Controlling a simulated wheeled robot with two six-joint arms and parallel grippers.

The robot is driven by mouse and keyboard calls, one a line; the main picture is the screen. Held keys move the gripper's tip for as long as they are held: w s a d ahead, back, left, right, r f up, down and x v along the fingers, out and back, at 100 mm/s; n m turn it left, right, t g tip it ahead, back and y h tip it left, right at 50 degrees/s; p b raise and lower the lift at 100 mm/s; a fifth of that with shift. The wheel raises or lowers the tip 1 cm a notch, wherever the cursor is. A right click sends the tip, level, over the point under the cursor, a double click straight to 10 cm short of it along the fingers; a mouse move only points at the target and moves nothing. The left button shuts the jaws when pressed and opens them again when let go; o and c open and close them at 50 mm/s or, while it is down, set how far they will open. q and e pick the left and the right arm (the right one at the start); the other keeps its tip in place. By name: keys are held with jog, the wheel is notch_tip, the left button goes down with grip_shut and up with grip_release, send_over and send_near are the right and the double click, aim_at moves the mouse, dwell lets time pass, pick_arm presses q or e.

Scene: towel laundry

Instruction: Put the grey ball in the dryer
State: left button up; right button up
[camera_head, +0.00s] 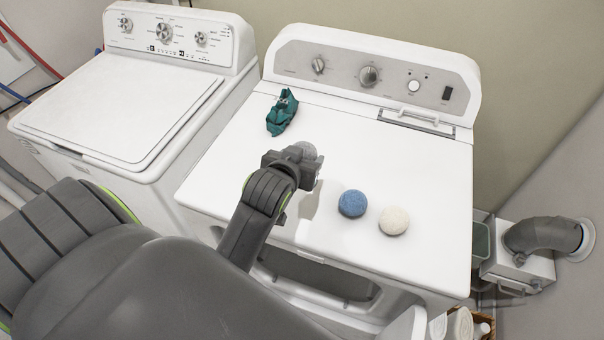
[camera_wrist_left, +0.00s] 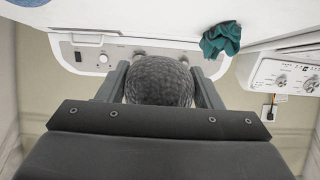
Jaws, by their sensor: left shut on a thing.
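The grey ball (camera_head: 307,150) is between the fingers of my left gripper (camera_head: 292,162), over the left part of the dryer top. In the left wrist view the grey ball (camera_wrist_left: 160,82) fills the space between both fingers, and my left gripper (camera_wrist_left: 160,90) is shut on it. The white dryer (camera_head: 420,170) stands to the right of the washer. Its front opening (camera_head: 315,275) shows below the top and is partly hidden by my left arm. My right gripper is not in view.
A blue ball (camera_head: 352,203) and a cream ball (camera_head: 394,221) rest on the dryer top, right of my gripper. A crumpled teal cloth (camera_head: 282,112) lies behind it. The washer (camera_head: 120,110) stands left. A vent pipe (camera_head: 540,236) and a basket (camera_head: 484,326) are at the right.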

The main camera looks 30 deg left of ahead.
pick_arm(q)
jog(key=shift+f, duration=0.15)
send_over(302, 192)
notch_tip(302, 192, down, 6)
jog(key=shift+a+r, duration=0.1)
jog(key=shift+r, duration=0.15)
jog(key=shift+f+p, duration=0.7)
jog(key=shift+f, duration=1.3)
jog(key=shift+f, duration=0.1)
jog(key=shift+f, duration=0.15)
jog(key=o, duration=1)
jog(key=shift+c, duration=0.2)
